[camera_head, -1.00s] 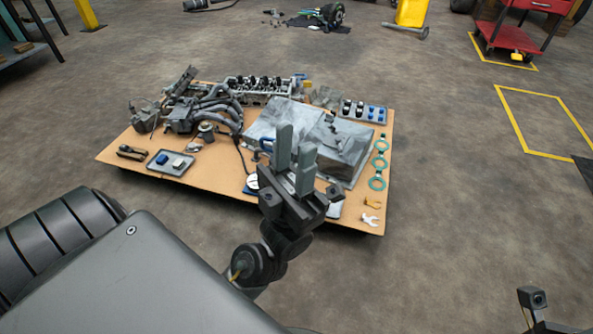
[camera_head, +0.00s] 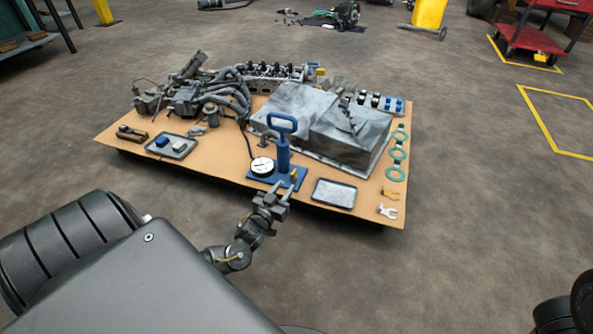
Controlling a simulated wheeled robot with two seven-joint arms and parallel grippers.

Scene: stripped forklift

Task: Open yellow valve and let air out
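A blue hand pump (camera_head: 283,153) with a loop handle stands upright on a blue base near the front edge of the board. A round white gauge (camera_head: 262,166) sits at its left. The small yellow valve (camera_head: 294,174) is low on the pump's right side. My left gripper (camera_head: 280,187) is just in front of the pump base, its fingers pointing toward it. The fingers look apart with nothing between them, and I cannot tell whether they touch the base. My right gripper is not in view; only dark arm parts show at the lower right.
A tray with small parts (camera_head: 171,146) is at left. The floor in front is clear.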

